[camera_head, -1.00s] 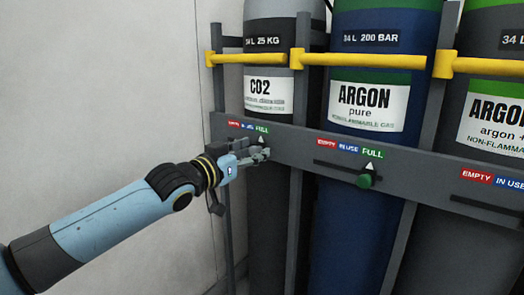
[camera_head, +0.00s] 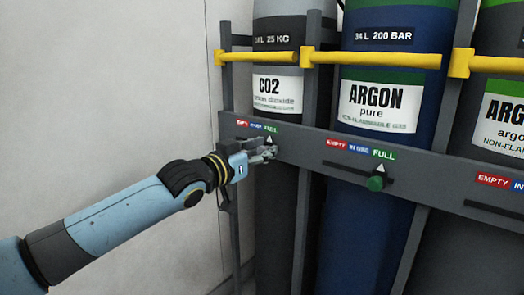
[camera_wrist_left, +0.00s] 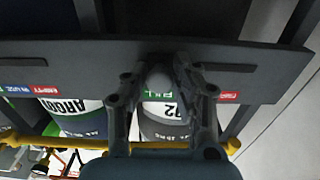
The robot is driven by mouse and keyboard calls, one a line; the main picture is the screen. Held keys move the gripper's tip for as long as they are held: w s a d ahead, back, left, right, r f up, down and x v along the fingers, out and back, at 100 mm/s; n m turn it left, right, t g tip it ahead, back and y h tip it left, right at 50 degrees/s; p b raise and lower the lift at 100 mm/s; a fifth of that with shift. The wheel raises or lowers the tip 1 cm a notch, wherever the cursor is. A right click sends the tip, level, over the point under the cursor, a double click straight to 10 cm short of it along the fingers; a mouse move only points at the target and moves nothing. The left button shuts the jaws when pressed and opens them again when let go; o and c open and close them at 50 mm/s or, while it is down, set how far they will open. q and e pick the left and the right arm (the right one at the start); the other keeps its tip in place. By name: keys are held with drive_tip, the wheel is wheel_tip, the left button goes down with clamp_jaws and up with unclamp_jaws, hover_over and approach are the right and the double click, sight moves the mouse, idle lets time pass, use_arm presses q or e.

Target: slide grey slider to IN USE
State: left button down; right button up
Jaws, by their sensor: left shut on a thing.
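The grey slider's knob (camera_wrist_left: 158,82) sits between my left gripper's fingers in the left wrist view, where the picture is upside down. In the head view my left gripper (camera_head: 268,153) is at the CO2 cylinder's slider on the grey rail and is shut on the knob. The fingers hide most of the knob there. The slider's white pointer (camera_head: 269,139) shows just above the fingers, under the green FULL label (camera_head: 271,128). The blue IN USE label (camera_head: 256,126) is left of FULL, and the red EMPTY label (camera_head: 242,123) is further left.
The grey rail (camera_head: 320,162) runs in front of the gas cylinders. A green slider knob (camera_head: 376,184) stands at FULL on the argon cylinder's section to the right. Yellow bars (camera_head: 375,60) cross the cylinders above. A bare pale wall (camera_head: 100,90) is at left.

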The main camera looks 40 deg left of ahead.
use_arm(q)
drive_tip(key=shift+a, duration=0.3)
drive_tip(key=a+p, duration=0.1)
drive_tip(key=a, duration=0.3)
drive_tip(key=shift+w, duration=0.15)
drive_tip(key=c, duration=1.1)
unclamp_jaws()
use_arm(e)
drive_tip(key=s+f, duration=0.1)
drive_tip(key=f, duration=0.2)
drive_tip(key=shift+s+d, duration=0.35)
drive_tip(key=shift+d, duration=0.05)
use_arm(q)
wheel_tip(320, 180, up, 10)
drive_tip(key=shift+f, duration=0.1)
